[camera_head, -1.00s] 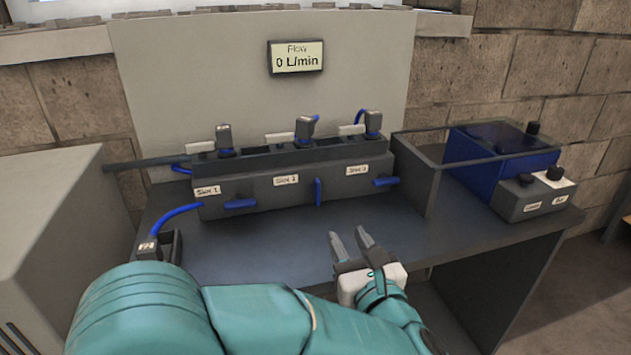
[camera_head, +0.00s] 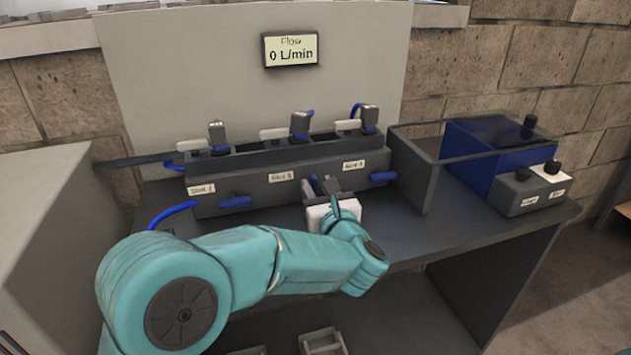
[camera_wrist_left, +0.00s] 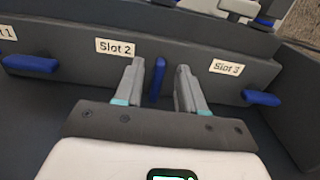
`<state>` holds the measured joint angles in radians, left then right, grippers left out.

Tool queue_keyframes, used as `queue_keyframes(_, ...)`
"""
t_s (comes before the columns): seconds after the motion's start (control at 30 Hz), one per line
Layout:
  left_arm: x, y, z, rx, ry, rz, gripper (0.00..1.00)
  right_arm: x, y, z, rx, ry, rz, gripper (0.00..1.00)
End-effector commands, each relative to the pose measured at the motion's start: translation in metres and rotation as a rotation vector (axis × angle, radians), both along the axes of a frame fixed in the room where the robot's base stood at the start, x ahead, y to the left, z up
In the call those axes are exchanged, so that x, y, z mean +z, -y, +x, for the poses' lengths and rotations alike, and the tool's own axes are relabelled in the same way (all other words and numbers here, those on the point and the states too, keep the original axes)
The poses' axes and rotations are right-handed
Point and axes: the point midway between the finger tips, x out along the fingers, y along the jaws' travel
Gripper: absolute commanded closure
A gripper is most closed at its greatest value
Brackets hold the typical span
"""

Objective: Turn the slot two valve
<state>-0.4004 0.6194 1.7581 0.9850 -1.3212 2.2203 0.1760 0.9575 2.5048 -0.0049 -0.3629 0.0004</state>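The slot two valve is a blue handle (camera_wrist_left: 157,80) to the right of the "Slot 2" label (camera_wrist_left: 115,48), on the front of the grey manifold (camera_head: 235,188). It points up and down, while the slot one handle (camera_head: 234,202) and slot three handle (camera_head: 382,177) lie sideways. My left gripper (camera_head: 322,184) is at the manifold front and mostly hides the slot two handle in the head view. In the left wrist view its fingers (camera_wrist_left: 159,70) are open, one on each side of the handle, with visible gaps. My right gripper is not in view.
The flow display (camera_head: 291,50) reads 0 L/min. Several dark plugs, such as one above slot one (camera_head: 218,136), stand on the manifold. A blue box (camera_head: 482,158) and a grey control box (camera_head: 528,190) with black knobs stand at right. The bench (camera_head: 425,235) is clear in front.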

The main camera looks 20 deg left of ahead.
Motion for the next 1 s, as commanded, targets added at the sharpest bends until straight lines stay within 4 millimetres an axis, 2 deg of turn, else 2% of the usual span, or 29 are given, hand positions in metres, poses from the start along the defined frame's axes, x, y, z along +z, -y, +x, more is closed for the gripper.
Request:
queue_keyframes(0.2,0.0,-0.011,0.016,0.001,0.0,0.0,0.6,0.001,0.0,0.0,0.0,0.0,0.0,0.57)
queue_keyframes(0.47,0.0,-0.012,0.018,-0.001,0.0,0.0,0.6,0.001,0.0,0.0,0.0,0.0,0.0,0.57)
queue_keyframes(0.6,0.0,-0.012,0.018,-0.001,0.0,0.0,1.0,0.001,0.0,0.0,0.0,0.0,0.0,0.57)
queue_keyframes(1.0,-0.002,-0.011,0.018,-0.001,-0.024,0.035,1.0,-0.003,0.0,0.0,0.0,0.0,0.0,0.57)
